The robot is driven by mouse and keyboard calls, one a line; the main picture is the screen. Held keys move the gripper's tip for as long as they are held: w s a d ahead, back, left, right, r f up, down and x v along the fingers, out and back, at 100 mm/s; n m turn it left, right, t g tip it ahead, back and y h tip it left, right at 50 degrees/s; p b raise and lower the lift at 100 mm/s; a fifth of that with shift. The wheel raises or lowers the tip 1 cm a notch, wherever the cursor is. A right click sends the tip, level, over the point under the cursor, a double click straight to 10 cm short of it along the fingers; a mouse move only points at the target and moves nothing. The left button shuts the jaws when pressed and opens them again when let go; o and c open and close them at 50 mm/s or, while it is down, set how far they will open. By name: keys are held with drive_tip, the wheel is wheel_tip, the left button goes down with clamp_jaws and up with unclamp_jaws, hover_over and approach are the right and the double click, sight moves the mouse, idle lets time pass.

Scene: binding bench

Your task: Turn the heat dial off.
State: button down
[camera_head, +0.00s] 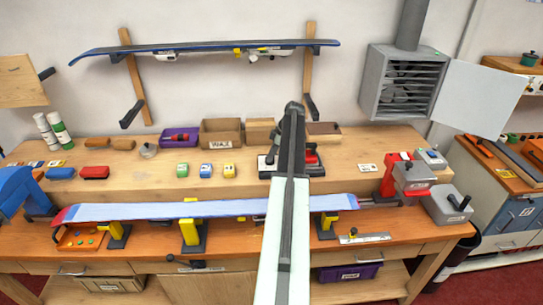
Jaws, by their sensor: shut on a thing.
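My arm reaches from the bottom middle up over the bench, and its dark far end is near the wall shelf's height. My gripper is not visible; the arm appears to hide it. Partly behind the arm on the raised shelf is a red and black device (310,158) with grey parts, perhaps an iron on its stand. No heat dial can be made out on it, as the arm covers its middle. I cannot tell whether the gripper touches it.
A blue-edged ski (160,211) lies base up along the front bench on yellow and black vises (190,232). Several small blocks (205,171) and wooden boxes (221,132) stand left of the device. A red and grey machine (411,176) stands at right. The shelf between is mostly clear.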

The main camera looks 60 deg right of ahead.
drive_tip(key=shift+w, duration=0.15)
drive_tip(key=c, duration=1.5)
unclamp_jaws()
drive_tip(key=p+v, duration=0.7)
drive_tip(key=shift+r, duration=0.4)
